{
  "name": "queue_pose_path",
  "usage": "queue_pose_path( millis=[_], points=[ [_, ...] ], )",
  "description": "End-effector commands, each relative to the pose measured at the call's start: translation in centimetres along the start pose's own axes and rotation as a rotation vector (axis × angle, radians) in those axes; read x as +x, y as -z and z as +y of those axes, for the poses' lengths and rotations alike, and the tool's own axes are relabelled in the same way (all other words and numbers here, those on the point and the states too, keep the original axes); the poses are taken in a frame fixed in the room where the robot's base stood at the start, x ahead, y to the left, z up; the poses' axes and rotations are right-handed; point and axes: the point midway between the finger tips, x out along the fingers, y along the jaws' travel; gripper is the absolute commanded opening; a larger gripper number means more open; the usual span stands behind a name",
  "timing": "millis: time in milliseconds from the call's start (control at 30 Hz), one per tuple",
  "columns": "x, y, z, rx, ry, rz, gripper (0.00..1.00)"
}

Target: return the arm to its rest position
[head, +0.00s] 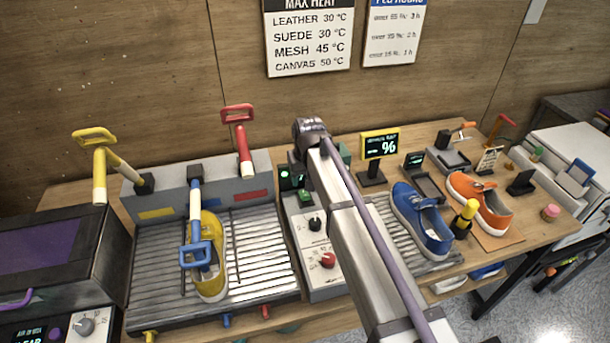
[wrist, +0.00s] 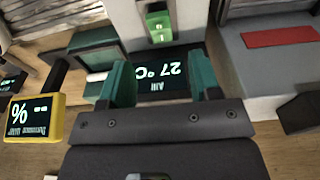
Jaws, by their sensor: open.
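My arm (head: 365,235) reaches from the lower right up to the back of the bench in the head view, and its end hides most of my gripper there. In the wrist view my gripper (wrist: 160,82) has its two green fingers apart with nothing between them. Beyond the fingers is a dark display (wrist: 165,72) reading 27 °C, upside down. A green switch (wrist: 158,24) is above it in that view. The control box (head: 318,255) with black and red knobs stands below my arm's end in the head view.
A yellow shoe (head: 211,257) lies on the left ribbed rack (head: 262,262) under a blue-handled lever (head: 195,215). A blue sneaker (head: 422,220) is on the right rack and an orange one (head: 480,205) beyond it. A yellow-framed percent display (head: 380,144) stands right of my arm.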

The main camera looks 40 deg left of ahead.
Motion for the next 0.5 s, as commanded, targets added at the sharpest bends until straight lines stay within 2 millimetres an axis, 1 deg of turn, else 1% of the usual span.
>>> queue_pose_path(
  millis=[33, 100, 200, 500],
  points=[
    [-2.5, 0.1, 0.0, 0.000, 0.000, 0.000, 0.57],
    [-3.4, 0.1, 0.0, 0.000, 0.000, 0.000, 0.57],
    [-3.8, 0.0, 0.0, 0.000, 0.000, 0.000, 0.57],
    [-3.5, 0.0, 0.0, 0.000, 0.000, 0.000, 0.57]
  ],
)
